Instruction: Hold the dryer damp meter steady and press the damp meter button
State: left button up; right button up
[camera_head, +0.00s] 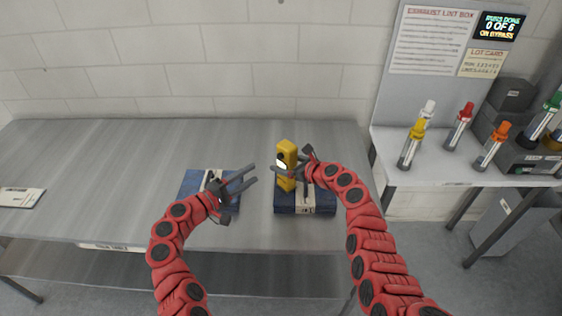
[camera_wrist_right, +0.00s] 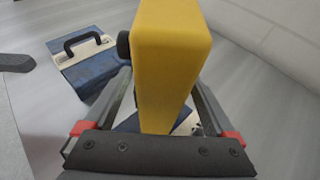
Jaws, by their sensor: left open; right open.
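The yellow damp meter (camera_head: 287,152) stands upright at the right blue case (camera_head: 325,205) on the grey table, with a small light display on its front. I cannot tell whether it rests on the case or just behind it. My right gripper (camera_head: 287,171) is open, with its fingers on either side of the meter. In the right wrist view the meter's yellow body (camera_wrist_right: 170,60) fills the space between the fingers; contact is unclear. My left gripper (camera_head: 254,174) is open and empty, left of the meter, fingers pointing towards it. The meter's button is not clearly visible.
A left blue case (camera_head: 192,184) lies partly behind my left gripper; a handled case (camera_wrist_right: 85,62) shows in the right wrist view. A side shelf (camera_head: 435,172) at right holds several capped tubes. A card (camera_head: 20,197) lies far left. The table's left is mostly clear.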

jog(key=shift+w+a+f, duration=0.3)
jog(key=shift+w+a, duration=0.1)
jog(key=shift+a, duration=0.3)
jog(key=shift+w+a+f, duration=0.1)
jog(key=shift+w+f, duration=0.1)
jog(key=shift+w, duration=0.3)
jog(key=shift+c, duration=0.2)
grip_shut()
pick_arm(q)
grip_shut()
dwell(1.1)
